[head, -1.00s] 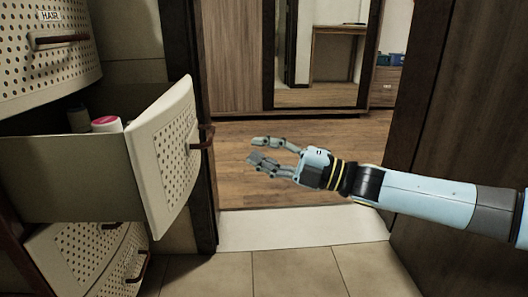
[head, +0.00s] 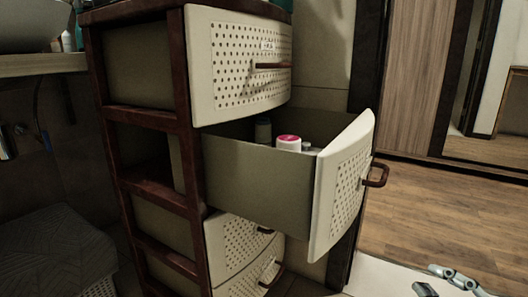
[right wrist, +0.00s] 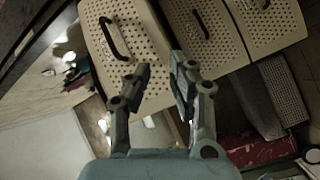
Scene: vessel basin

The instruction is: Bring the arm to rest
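My right gripper (head: 429,280) shows at the bottom right edge of the head view, with only its fingers in the picture. The fingers are apart and empty, in front of and to the right of the open drawer (head: 258,180). In the right wrist view my right gripper (right wrist: 160,85) has a gap between its two fingers and holds nothing. The drawer fronts lie beyond the fingers there. My left gripper is in neither view.
The cabinet's open drawer juts out, its red-brown handle (head: 377,174) toward the doorway. A pink-topped white container (head: 288,143) stands inside. The top drawer (head: 240,62) is shut. The wooden floor (head: 430,210) at the right is clear.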

